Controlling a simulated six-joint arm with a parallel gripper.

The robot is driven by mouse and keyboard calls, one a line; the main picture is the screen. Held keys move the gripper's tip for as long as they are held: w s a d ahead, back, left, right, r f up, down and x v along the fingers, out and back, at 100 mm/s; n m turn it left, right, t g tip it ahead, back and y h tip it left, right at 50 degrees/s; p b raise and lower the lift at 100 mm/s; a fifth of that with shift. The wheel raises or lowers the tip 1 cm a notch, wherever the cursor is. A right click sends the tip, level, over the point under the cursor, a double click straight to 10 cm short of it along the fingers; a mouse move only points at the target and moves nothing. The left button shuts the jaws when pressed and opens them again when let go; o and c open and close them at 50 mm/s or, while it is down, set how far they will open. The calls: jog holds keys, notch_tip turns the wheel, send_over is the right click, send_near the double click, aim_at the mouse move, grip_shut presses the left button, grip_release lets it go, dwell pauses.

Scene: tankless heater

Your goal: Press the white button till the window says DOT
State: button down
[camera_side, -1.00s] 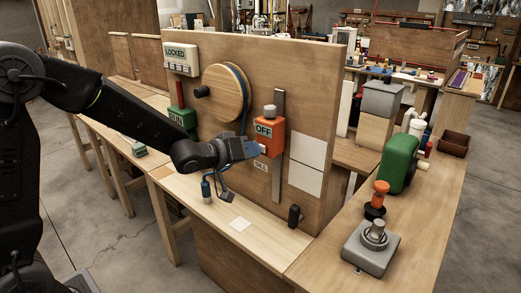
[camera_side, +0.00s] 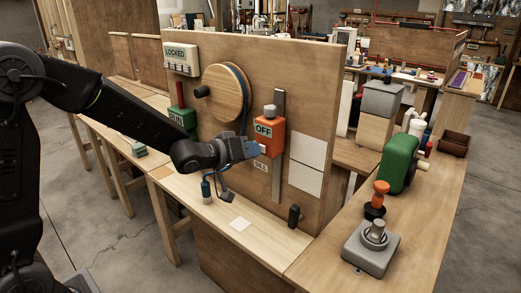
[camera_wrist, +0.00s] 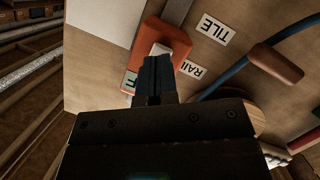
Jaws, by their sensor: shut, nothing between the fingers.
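The orange box (camera_side: 276,137) is mounted on a grey rail on the upright wooden panel. Its window (camera_side: 264,129) reads OFF. In the wrist view the orange box (camera_wrist: 172,37) shows beyond my fingers, and its window (camera_wrist: 129,82) is mostly hidden. The white button (camera_wrist: 160,49) shows just past my fingertips, on the box.
A wooden disc (camera_side: 224,90) with a dark knob is left of the box. A display reading LOCKED (camera_side: 177,52) and a green box (camera_side: 182,117) are farther left. A dark peg (camera_side: 294,216) stands below right. White plates are on the panel to the right.

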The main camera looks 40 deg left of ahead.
jog(key=shift+w, duration=0.55)
jog(key=s, duration=0.6)
dwell(0.5)
